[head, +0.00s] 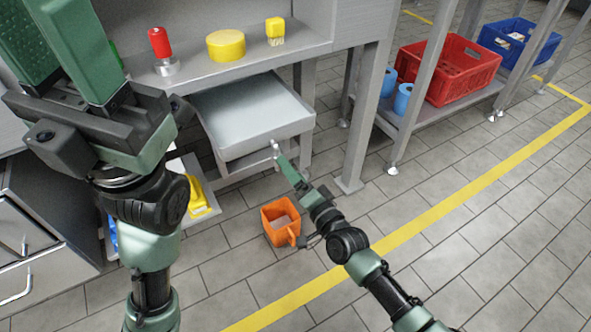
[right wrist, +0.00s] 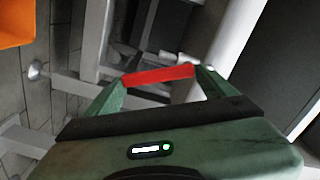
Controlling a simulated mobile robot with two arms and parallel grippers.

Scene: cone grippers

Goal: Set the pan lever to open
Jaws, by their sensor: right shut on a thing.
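A grey metal pan (head: 250,103) sits under the workbench shelf. My right gripper (head: 277,152) is at the pan's front edge, low and to the right of its middle. In the right wrist view, my right gripper (right wrist: 158,76) is shut on a red bar, which looks like the lever's grip (right wrist: 158,75). The bar lies across between the two green fingers. In the head view the lever is mostly hidden by the gripper. My left gripper (head: 62,48) is raised close to the camera, its fingers apart and empty, away from the pan.
The bench shelf (head: 190,75) holds a red-topped object (head: 160,43), a yellow cylinder (head: 226,46) and a yellow brush (head: 275,30). An orange container (head: 281,222) stands on the floor beside my right arm. Red (head: 448,68) and blue (head: 518,42) crates sit on the right rack. Floor at right is clear.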

